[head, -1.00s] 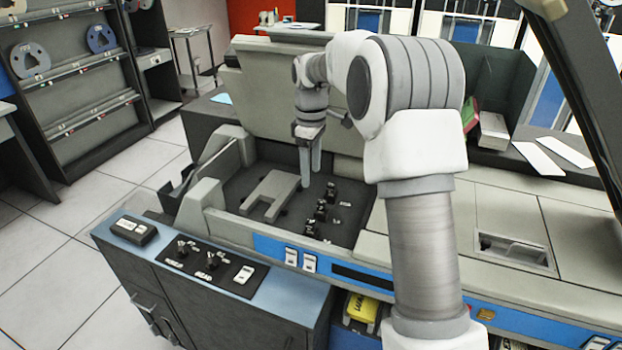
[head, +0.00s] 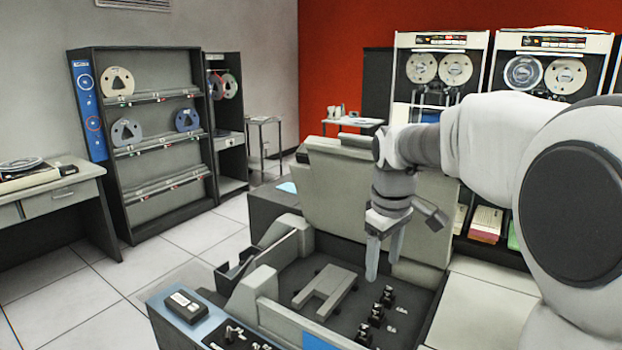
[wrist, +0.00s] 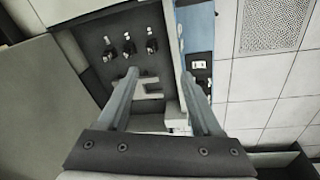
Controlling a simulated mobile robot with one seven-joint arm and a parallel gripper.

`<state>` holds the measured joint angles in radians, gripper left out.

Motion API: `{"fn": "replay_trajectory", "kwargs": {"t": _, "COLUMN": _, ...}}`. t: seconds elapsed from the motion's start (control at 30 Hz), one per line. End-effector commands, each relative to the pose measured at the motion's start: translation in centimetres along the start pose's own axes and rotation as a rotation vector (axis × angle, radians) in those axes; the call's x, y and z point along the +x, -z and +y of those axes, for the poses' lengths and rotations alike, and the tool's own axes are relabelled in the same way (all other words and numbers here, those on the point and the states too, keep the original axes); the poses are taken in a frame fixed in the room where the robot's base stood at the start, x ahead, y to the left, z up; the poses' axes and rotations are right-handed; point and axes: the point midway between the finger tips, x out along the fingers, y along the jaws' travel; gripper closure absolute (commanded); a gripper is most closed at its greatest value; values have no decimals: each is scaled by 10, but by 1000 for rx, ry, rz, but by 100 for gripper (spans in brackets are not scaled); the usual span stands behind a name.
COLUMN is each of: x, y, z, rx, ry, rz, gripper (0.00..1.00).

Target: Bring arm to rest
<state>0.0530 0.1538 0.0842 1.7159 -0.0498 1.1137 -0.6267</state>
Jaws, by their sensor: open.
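My gripper (head: 383,256) hangs fingers-down over the dark recessed panel of the grey card machine in the head view. Its two fingers are apart with nothing between them. In the wrist view my gripper (wrist: 165,95) also shows open and empty, with the panel below it. Several black toggle switches (head: 378,314) stand on the panel near the fingertips. A light grey notched plate (head: 325,290) lies on the panel to their left. My arm reaches in from the right of the head view and hides part of the machine.
A raised grey cover (head: 345,195) stands behind the recess, close to my gripper. A small black box (head: 185,305) sits on the machine's front left ledge. Tape racks (head: 150,135) stand far left. Tiled floor (head: 135,275) is free left of the machine.

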Motion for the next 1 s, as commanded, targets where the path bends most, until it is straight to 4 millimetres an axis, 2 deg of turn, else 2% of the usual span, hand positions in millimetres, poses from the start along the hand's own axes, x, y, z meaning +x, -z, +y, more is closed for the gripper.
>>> {"fn": "replay_trajectory", "kwargs": {"t": 0.03, "x": -13, "y": -10, "z": -7, "rx": 31, "ry": -14, "rz": 14, "gripper": 34}}
{"fn": "replay_trajectory", "kwargs": {"t": 0.2, "x": -39, "y": -40, "z": -30, "rx": 146, "ry": -47, "rz": 60, "gripper": 34}}
{"fn": "replay_trajectory", "kwargs": {"t": 0.5, "x": -67, "y": -96, "z": -72, "rx": 348, "ry": -86, "rz": 154, "gripper": 34}}
{"fn": "replay_trajectory", "kwargs": {"t": 0.8, "x": -70, "y": -150, "z": -114, "rx": 548, "ry": -96, "rz": 259, "gripper": 34}}
{"fn": "replay_trajectory", "kwargs": {"t": 1.0, "x": -64, "y": -172, "z": -132, "rx": 642, "ry": -91, "rz": 312, "gripper": 34}}
